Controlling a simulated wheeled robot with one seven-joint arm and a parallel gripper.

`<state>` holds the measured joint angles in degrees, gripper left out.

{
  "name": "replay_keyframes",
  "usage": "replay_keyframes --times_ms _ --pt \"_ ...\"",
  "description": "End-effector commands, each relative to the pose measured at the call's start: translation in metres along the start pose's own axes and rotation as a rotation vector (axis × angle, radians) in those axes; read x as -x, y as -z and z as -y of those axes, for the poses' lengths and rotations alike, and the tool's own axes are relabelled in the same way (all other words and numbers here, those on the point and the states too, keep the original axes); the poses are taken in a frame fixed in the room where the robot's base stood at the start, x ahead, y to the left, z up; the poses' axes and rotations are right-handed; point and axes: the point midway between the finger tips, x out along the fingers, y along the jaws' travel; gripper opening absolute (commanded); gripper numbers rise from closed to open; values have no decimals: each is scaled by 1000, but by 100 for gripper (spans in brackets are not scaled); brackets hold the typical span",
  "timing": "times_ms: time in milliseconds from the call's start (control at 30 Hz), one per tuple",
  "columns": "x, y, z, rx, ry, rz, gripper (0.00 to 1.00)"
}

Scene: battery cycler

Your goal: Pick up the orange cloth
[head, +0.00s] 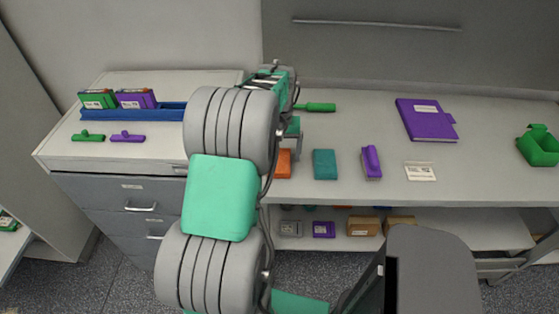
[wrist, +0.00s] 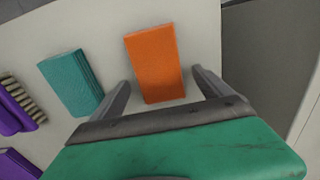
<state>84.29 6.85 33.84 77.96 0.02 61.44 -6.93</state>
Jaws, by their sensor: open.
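The orange cloth (wrist: 155,64) lies flat on the pale bench top and shows almost whole in the wrist view. In the head view only part of the orange cloth (head: 283,164) shows beside my arm. My gripper (wrist: 160,85) is open, its two fingers apart on either side of the cloth's near end in the wrist picture. Nothing is held between the fingers. I cannot tell the height of the fingertips above the bench. In the head view my arm hides much of the gripper (head: 292,140).
A teal cloth (head: 325,164) lies right of the orange one, then a purple brush (head: 371,162) and a white labelled card (head: 420,172). A purple notebook (head: 425,119) is farther right. The bench's edge (wrist: 221,40) is close to the cloth.

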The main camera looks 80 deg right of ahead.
Motion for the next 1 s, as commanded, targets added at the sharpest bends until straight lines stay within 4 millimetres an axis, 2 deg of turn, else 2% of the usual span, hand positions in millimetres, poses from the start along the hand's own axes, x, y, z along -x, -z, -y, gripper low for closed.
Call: replay_keyframes --times_ms 233,1000 --pt "-4 0 0 0 0 -2 88" --pt "-3 0 0 1 0 -2 25"
